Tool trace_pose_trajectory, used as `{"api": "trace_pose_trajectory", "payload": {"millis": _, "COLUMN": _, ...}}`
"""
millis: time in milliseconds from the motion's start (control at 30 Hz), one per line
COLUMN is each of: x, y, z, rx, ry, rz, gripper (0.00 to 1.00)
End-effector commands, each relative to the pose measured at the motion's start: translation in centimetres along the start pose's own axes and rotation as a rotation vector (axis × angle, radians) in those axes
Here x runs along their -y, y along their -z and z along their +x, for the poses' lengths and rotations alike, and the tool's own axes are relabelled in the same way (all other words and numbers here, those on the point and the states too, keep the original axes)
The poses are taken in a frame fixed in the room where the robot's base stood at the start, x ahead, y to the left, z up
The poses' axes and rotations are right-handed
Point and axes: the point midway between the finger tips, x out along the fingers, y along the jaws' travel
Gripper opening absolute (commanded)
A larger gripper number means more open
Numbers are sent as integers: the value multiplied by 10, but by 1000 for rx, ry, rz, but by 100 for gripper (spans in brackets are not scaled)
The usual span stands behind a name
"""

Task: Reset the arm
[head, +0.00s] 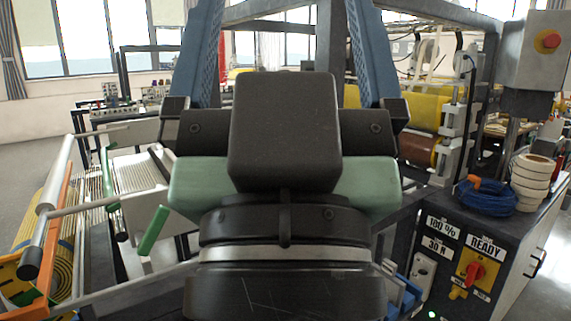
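My gripper (287,40) fills the middle of the head view, seen from behind. It has a dark block and a green body on a black and silver wrist. Its two blue slotted fingers stand wide apart, one on the left and one on the right, and run up to the top edge of the picture. It is open, and I see nothing held between the fingers. The fingertips are cut off by the top edge.
A black cabinet (510,245) with a red READY switch (474,273) stands at right, bearing a blue coil (486,198) and stacked tape rolls (531,182). Behind are a frame and a yellow roller (420,112). At left are rods and an orange rail (62,232).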

Motion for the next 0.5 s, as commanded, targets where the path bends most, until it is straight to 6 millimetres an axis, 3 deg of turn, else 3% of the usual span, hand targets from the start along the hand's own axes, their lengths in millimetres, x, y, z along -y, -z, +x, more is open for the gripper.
{"api": "trace_pose_trajectory", "payload": {"millis": 33, "x": 0, "y": 22, "z": 24, "rx": 0, "ry": 0, "rz": 0, "gripper": 94}}
{"api": "trace_pose_trajectory", "payload": {"millis": 200, "x": 0, "y": 58, "z": 62, "rx": 1, "ry": 1, "rz": 0, "gripper": 94}}
{"api": "trace_pose_trajectory", "payload": {"millis": 500, "x": 0, "y": 100, "z": 106, "rx": 1, "ry": 1, "rz": 1, "gripper": 94}}
